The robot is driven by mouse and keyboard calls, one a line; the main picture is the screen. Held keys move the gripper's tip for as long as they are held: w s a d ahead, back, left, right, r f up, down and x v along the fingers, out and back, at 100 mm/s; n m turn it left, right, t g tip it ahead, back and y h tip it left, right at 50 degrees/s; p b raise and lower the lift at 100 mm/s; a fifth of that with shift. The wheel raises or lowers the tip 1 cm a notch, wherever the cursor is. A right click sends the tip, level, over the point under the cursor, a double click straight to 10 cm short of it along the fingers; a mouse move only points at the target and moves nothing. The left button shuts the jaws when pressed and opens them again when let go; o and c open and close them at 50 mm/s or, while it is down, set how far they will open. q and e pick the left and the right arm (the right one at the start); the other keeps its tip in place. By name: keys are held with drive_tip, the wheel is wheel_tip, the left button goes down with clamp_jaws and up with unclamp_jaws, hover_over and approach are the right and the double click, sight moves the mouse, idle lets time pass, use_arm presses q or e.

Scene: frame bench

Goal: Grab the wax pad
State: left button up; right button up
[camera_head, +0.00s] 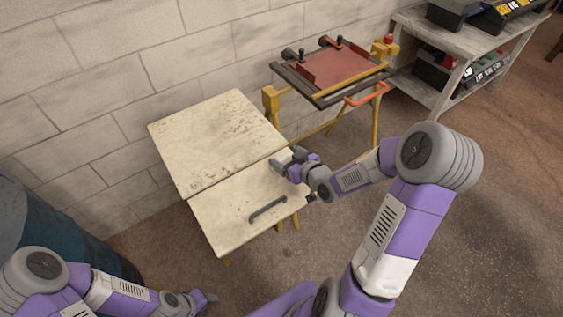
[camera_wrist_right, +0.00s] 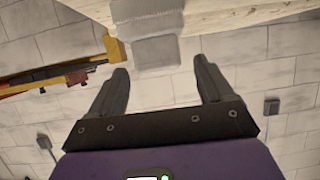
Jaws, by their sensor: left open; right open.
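In the right wrist view a grey block (camera_wrist_right: 156,52), which may be the wax pad, shows at the edge of a pale wooden surface (camera_wrist_right: 230,14). My right gripper (camera_wrist_right: 160,68) is open, with its two fingers on either side of the block's line and the block just beyond the tips. I see no contact. In the head view my right gripper (camera_head: 286,162) is at the right edge of the pale bench (camera_head: 215,135), and it hides whatever lies there. My left gripper (camera_head: 205,300) is low at the bottom edge, away from the bench, only partly visible.
The bench's front panel carries a dark handle (camera_head: 267,209). A yellow-framed stand with a red top (camera_head: 335,66) is behind and to the right. A shelf (camera_head: 450,40) with machines stands at the far right. A blue barrel (camera_head: 50,225) is at the left. Open floor lies right of the bench.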

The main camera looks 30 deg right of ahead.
sight(282, 154)
drive_tip(key=x, duration=0.4)
drive_tip(key=shift+w+b, duration=0.15)
drive_tip(key=shift+b, duration=0.25)
drive_tip(key=shift+r, duration=0.1)
drive_tip(key=c, duration=1.1)
